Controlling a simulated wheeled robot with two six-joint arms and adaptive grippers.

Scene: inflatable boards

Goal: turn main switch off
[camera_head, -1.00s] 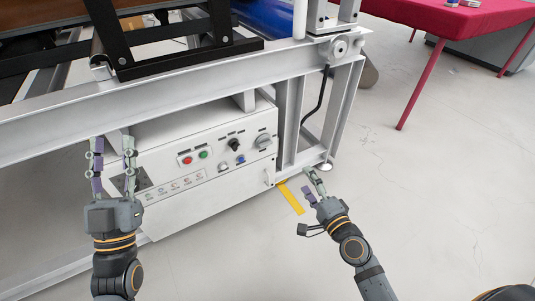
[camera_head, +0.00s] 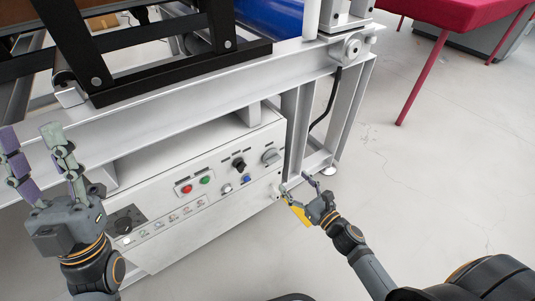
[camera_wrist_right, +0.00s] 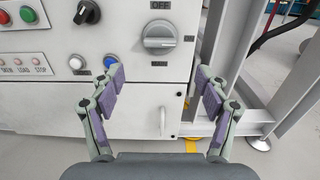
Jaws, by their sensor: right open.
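The main switch, a large grey rotary knob (camera_head: 271,157), is at the right end of the white control panel (camera_head: 160,185). In the right wrist view the knob (camera_wrist_right: 158,38) has its grip bar lying roughly horizontal, with an OFF label above it. My right gripper (camera_head: 297,184) is open and empty, just right of and below the knob. In the wrist view its fingers (camera_wrist_right: 160,82) point at the panel, apart, with the knob beyond and between them, not touched. My left gripper (camera_head: 38,155) is open and empty at the left, in front of the frame beam.
Red button (camera_head: 187,188), green button (camera_head: 205,180), black selector (camera_head: 239,164) and blue button (camera_head: 246,179) sit left of the knob. White frame posts (camera_head: 297,120) stand right of the panel. A red-covered table (camera_head: 440,15) is at the back right; floor between is clear.

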